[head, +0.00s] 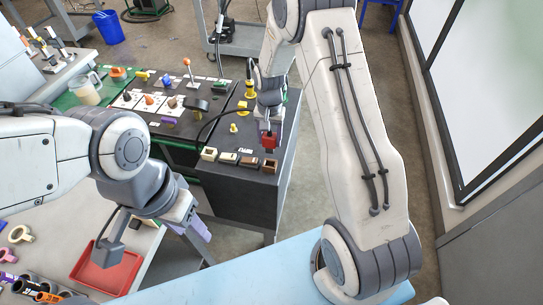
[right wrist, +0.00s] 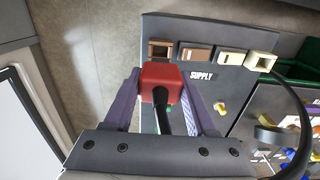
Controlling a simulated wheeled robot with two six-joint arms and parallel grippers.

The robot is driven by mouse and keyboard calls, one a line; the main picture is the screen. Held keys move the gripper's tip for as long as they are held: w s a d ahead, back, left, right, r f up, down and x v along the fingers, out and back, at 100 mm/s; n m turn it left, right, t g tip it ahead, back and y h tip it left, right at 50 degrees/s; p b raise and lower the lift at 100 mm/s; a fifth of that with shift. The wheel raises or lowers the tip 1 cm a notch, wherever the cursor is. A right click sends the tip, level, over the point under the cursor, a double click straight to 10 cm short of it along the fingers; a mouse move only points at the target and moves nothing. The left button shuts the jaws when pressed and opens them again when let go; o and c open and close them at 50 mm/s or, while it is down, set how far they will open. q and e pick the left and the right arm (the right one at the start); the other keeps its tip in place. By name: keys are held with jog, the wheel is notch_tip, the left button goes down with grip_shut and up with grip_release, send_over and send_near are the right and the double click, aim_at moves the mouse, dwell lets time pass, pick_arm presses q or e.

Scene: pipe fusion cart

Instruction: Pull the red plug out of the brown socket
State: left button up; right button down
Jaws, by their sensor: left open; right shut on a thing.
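The red plug (head: 269,142) is held between the purple fingers of my right gripper (head: 268,138). The plug (right wrist: 160,82) also shows in the right wrist view, gripped on both sides, with a black cable running back from it. The brown socket (head: 269,166) is the rightmost of a row on the dark cart top. It is leftmost in the right wrist view (right wrist: 160,48). In the head view a small gap shows between the plug and the socket below it. My left gripper (head: 196,228) is at lower left, open, its fingertips partly hidden, away from the cart.
Other sockets, including a cream one (head: 208,154), stand in the row beside the brown one. A black cable (head: 212,121) arcs left of my right gripper. Levers and knobs cover the panel behind. A red tray (head: 85,272) lies near my left gripper.

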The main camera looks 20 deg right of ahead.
jog(key=shift+r+p, duration=2.05)
jog(key=shift+r, duration=0.85)
